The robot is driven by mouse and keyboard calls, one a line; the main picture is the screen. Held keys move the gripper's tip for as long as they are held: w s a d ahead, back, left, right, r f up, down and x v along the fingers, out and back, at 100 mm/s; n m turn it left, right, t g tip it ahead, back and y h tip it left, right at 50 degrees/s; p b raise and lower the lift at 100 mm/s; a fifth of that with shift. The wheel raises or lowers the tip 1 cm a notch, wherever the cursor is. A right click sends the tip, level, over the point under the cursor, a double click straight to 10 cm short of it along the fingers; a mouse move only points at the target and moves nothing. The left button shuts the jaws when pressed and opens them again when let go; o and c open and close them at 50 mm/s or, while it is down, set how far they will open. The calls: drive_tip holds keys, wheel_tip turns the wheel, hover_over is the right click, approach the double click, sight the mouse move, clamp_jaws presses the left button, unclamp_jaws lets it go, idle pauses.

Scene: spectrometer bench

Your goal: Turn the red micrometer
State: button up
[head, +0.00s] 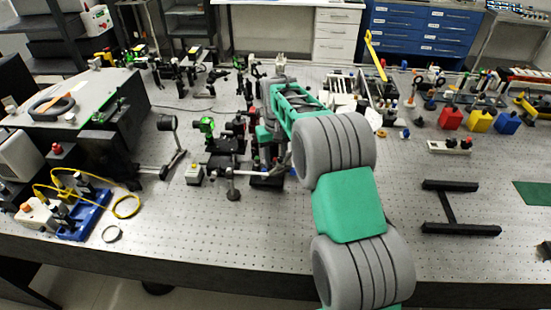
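My arm reaches from the bottom right of the head view over the optics bench (465,275). Its far end, with my gripper (262,140), is among the small mounts at the middle of the bench. My gripper's fingers are too small and too hidden by the mounts and my own arm to tell open from shut. Small red parts (228,137) show on the dark stage assembly (225,145) just left of my gripper. I cannot make out which of them is the red micrometer. I cannot tell whether my gripper touches any of them.
A green-faced mount (206,126), a small white box with a yellow top (194,174) and a round lens on a post (167,123) stand left of my gripper. Red (451,118), yellow (480,121) and blue (507,122) blocks stand right. The front right bench has bare areas around a black H-shaped frame (452,208).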

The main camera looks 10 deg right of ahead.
sight(276, 159)
wheel_tip(276, 159, up, 8)
drive_tip(key=shift+f+b, duration=0.1)
drive_tip(key=shift+b, duration=0.6)
drive_tip(key=s+r+t+p, duration=0.2)
drive_tip(key=s+r+p, duration=0.2)
drive_tip(key=s+r, duration=0.7)
drive_tip(key=s+r+m+t+p, duration=0.1)
drive_tip(key=s+t+p, duration=0.2)
drive_tip(key=s, duration=1.3)
drive_tip(key=shift+s+r+p, duration=0.15)
drive_tip(key=shift+r+p, duration=0.05)
drive_tip(key=shift+p, duration=0.6)
